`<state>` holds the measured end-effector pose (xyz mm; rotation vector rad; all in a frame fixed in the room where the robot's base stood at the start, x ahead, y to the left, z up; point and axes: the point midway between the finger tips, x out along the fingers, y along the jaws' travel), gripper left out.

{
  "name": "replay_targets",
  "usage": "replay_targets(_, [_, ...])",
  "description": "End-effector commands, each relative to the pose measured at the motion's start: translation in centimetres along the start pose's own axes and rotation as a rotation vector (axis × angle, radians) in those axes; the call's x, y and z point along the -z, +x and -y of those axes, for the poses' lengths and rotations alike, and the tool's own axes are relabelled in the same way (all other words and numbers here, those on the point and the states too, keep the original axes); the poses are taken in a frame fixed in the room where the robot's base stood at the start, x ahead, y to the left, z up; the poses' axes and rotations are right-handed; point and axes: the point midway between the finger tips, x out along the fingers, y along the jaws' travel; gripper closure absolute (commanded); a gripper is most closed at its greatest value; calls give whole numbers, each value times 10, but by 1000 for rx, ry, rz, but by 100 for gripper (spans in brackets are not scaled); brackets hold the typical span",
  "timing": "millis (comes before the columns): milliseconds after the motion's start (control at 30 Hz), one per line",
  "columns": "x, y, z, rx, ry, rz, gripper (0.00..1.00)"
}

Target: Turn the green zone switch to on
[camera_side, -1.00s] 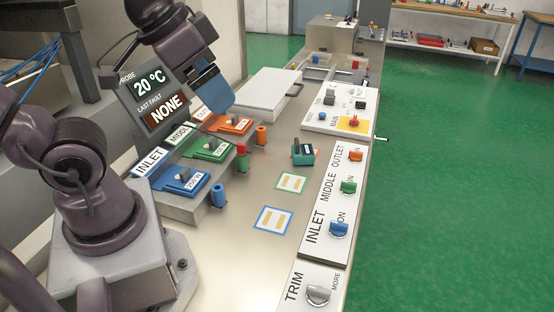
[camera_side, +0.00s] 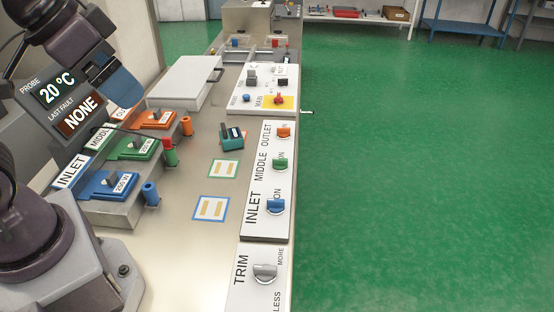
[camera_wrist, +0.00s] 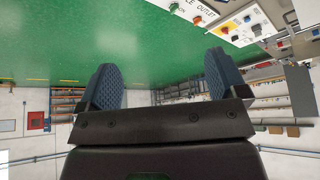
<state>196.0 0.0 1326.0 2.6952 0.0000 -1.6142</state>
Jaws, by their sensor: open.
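The green zone switch (camera_side: 280,164) is a small knob on the white zone panel (camera_side: 254,222), beside the label MIDDLE. An ON mark is printed near it. It sits between the orange outlet knob (camera_side: 283,132) and the blue inlet knob (camera_side: 275,206). I cannot tell exactly which way it points. My gripper (camera_side: 120,88) has blue fingers and hangs at the left, near the display and well away from the switch. In the wrist view my gripper (camera_wrist: 162,82) is open with nothing between the fingers. Part of the zone panel shows at that view's top edge.
The display (camera_side: 70,105) stands close to my gripper. Orange, green (camera_side: 138,148) and blue (camera_side: 108,184) blocks sit on a stepped base, with upright coloured posts in front. A teal block (camera_side: 232,138) stands on the bench. A trim knob (camera_side: 265,271) and main panel (camera_side: 268,102) flank the zone panel.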

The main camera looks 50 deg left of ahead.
Motion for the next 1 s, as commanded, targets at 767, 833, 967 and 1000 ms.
replay_targets(767, [96, 140, 14, 43, -156, 423, 32])
replay_targets(833, [109, 165, 16, 54, -201, 454, 32])
replay_targets(967, [127, 217, 20, 80, -294, 507, 32])
replay_targets(1000, [132, 234, 22, 89, -327, 520, 32])
